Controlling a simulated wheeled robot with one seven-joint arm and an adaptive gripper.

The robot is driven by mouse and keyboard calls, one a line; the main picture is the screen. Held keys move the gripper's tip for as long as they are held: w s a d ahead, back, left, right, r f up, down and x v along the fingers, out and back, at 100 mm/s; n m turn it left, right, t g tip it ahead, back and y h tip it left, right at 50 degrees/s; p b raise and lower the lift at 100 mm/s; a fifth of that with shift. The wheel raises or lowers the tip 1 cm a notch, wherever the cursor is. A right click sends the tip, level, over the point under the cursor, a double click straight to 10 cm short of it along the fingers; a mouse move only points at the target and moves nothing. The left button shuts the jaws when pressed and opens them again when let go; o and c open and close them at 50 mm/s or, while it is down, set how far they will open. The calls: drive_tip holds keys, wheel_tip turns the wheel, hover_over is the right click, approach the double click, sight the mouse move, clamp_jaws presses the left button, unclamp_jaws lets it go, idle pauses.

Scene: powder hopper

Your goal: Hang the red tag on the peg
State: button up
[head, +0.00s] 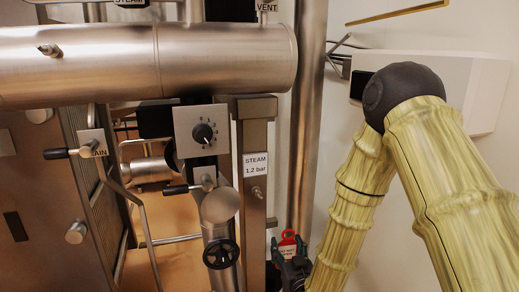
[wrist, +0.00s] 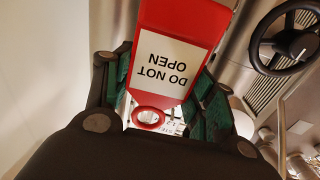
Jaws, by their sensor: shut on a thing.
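My gripper (head: 291,268) is low in the head view, just right of the steel post. It is shut on the red tag (head: 287,246), whose top stands up above the fingers. In the wrist view the red tag (wrist: 183,50) lies between the green-padded fingers (wrist: 163,97), its white label reading DO NOT OPEN upside down. A red ring (wrist: 149,116) around a hole shows at the tag's near end. A short metal peg (head: 257,193) sticks out of the post below the STEAM 1.2 bar label, above and left of the tag. I cannot make out the peg in the wrist view.
A black handwheel (head: 221,253) is left of the gripper and shows in the wrist view (wrist: 289,42). A dial plate (head: 203,132) and a lever valve (head: 190,187) stand left of the post. A vertical pipe (head: 306,130) rises behind. White wall lies to the right.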

drive_tip(key=s+d+f+m+h, duration=0.1)
drive_tip(key=s+d+f, duration=0.2)
drive_tip(key=f, duration=0.3)
drive_tip(key=s+d+f+h, duration=0.2)
drive_tip(key=s+d+f, duration=0.2)
drive_tip(key=d+f, duration=0.2)
drive_tip(key=shift+s+d+m, duration=0.25)
drive_tip(key=shift+d+m, duration=0.05)
drive_tip(key=shift+m, duration=0.1)
